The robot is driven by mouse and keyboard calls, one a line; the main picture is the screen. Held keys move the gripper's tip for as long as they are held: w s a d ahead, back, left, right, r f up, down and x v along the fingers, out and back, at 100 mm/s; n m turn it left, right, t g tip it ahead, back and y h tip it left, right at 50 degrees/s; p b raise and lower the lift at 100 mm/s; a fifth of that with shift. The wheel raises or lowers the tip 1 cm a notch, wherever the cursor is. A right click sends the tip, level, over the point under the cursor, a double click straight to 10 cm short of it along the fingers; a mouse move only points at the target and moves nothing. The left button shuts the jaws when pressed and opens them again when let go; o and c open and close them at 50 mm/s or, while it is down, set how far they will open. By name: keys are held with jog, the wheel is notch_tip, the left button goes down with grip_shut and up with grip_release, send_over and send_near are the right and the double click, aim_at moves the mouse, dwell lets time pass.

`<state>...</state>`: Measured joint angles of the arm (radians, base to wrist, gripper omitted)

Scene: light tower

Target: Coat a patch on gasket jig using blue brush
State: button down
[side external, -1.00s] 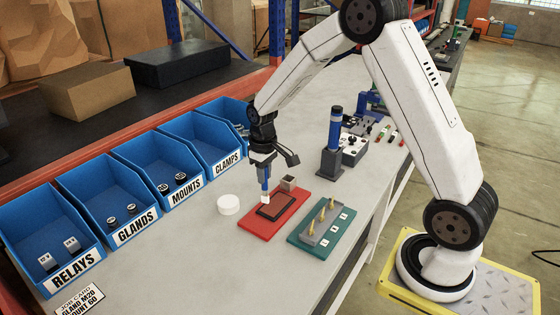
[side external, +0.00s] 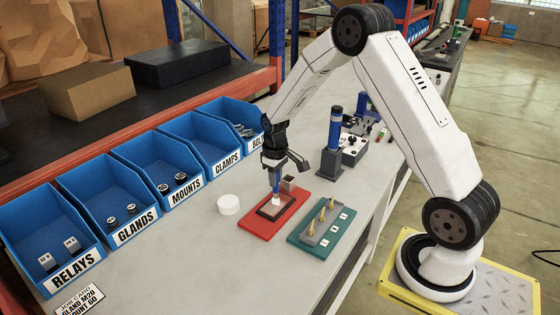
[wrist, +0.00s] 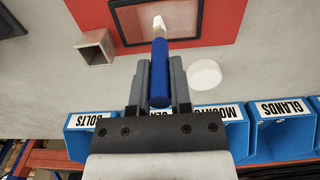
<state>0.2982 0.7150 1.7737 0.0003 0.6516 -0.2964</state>
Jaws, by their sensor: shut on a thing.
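My gripper (side external: 274,163) is shut on the blue brush (side external: 276,182), which it holds upright with the pale tip down. In the wrist view the blue handle (wrist: 160,75) sits between the two grey fingers, and the pale tip (wrist: 159,26) points away from my gripper. The gasket jig is a red plate (side external: 256,226) with a dark-framed rectangle (side external: 268,213) on it. The tip is over the rectangle, at or very near its surface. A paler pinkish area shows around the tip. In the wrist view the red plate (wrist: 95,14) is partly cut off.
A small square open-topped tube (side external: 288,184) stands at the plate's back corner. A white disc (side external: 228,205) lies to the left. A green board with yellow parts (side external: 308,240) lies to the right, and a blue-topped post (side external: 335,135) stands behind. Blue bins (side external: 135,237) line the left.

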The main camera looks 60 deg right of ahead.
jog(key=shift+d, duration=2.75)
jog(key=shift+a, duration=5.35)
notch_tip(320, 180, up, 8)
jog(key=shift+d+f, duration=0.1)
jog(key=shift+d+f, duration=1.95)
jog(key=shift+f, duration=1.95)
jog(key=a+r, duration=0.4)
jog(key=r, duration=0.4)
